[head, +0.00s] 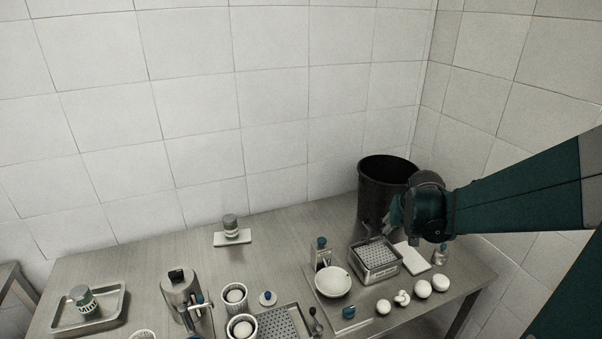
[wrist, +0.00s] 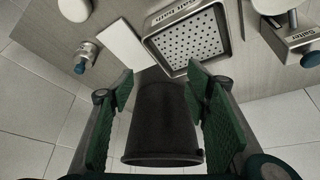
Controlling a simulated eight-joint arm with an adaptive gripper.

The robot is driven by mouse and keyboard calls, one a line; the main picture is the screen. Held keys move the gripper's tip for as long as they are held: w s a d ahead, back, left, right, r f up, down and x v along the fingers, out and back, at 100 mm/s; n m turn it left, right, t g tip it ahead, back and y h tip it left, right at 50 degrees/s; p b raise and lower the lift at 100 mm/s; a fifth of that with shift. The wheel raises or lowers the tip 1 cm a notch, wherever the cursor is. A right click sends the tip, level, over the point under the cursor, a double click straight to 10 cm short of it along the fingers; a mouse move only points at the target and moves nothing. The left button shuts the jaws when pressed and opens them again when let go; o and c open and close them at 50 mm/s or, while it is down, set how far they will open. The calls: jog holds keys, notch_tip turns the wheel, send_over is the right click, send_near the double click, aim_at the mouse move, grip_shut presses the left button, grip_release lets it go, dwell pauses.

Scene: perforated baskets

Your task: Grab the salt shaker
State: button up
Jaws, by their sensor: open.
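A small metal shaker-like item (head: 440,255) stands near the right end of the table, beside a white board. It also shows in the upper left of the wrist view (wrist: 87,52), with a blue knob. I take it as the likely salt shaker, but no label on it is readable. My gripper (head: 388,222) is open and empty, above the table's right part near the black bin. In the wrist view its green-padded fingers (wrist: 161,88) stand wide apart, with the bin beyond them. The shaker is outside the fingers, to the upper left.
The black bin (head: 372,192) stands at the back right. A perforated metal basket (head: 376,277), a white board (head: 412,258), a white bowl (head: 333,284) and several white round items (head: 422,289) are close by.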

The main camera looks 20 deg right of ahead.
jog(key=s+d+f+m+p, duration=0.2)
jog(key=d+p, duration=0.1)
jog(key=d, duration=0.8)
jog(key=g+p, duration=0.1)
jog(key=p, duration=0.2)
send_over(444, 246)
jog(key=s+a, duration=0.2)
jog(key=f, duration=0.3)
jog(key=shift+w+d+f+m, duration=0.15)
jog(key=shift+d+m, duration=0.1)
jog(key=shift+m, duration=0.15)
jog(key=shift+b+x, duration=0.3)
jog(key=shift+x, duration=0.95)
jog(key=shift+x, duration=2.65)
jog(key=shift+d, duration=0.15)
jog(key=shift+c, duration=0.6)
